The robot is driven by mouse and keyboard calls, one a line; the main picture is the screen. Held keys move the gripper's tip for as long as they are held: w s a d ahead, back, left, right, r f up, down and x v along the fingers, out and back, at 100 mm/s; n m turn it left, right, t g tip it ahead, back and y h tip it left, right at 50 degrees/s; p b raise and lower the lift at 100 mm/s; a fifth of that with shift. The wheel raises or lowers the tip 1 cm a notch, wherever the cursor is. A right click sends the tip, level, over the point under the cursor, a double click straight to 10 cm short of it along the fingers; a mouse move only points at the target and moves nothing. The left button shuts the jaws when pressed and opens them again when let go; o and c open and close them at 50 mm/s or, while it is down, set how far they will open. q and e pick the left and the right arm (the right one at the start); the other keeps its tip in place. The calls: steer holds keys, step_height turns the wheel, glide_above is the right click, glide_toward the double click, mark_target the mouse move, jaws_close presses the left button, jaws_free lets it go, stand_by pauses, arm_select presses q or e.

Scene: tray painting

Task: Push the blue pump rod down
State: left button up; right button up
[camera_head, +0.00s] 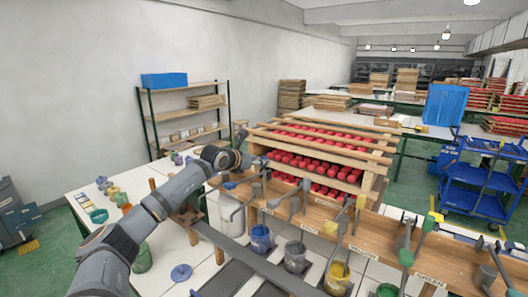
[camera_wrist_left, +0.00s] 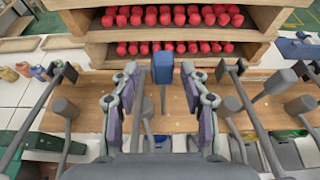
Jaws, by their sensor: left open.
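The blue pump rod shows in the left wrist view as a blue block-shaped handle (camera_wrist_left: 163,68) on a thin grey stem. It stands upright in front of the wooden board. My left gripper (camera_wrist_left: 160,72) is open, with one finger on each side of the blue handle and a gap to both. I cannot tell whether the handle is level with the fingertips or beyond them. In the head view my left gripper (camera_head: 246,160) is above the left end of the wooden board, and I cannot make out the blue handle there. My right gripper is not in view.
Grey pump levers and rods line the wooden board (camera_head: 325,218). A blue paint pot (camera_head: 260,240), a grey pot (camera_head: 295,257) and a yellow pot (camera_head: 338,279) stand in front. Behind is a wooden rack (camera_head: 376,182) of red pieces. A white jar (camera_head: 231,214) stands beneath my wrist.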

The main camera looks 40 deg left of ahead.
mark_target(263, 168)
arm_select(q)
steer(key=p+x, duration=0.1)
steer(key=x, duration=0.2)
steer(key=shift+d, duration=0.15)
steer(key=shift+w+f+p, duration=0.2)
steer(key=shift+w+p, duration=0.1)
steer(key=shift+w, duration=0.05)
jaws_close()
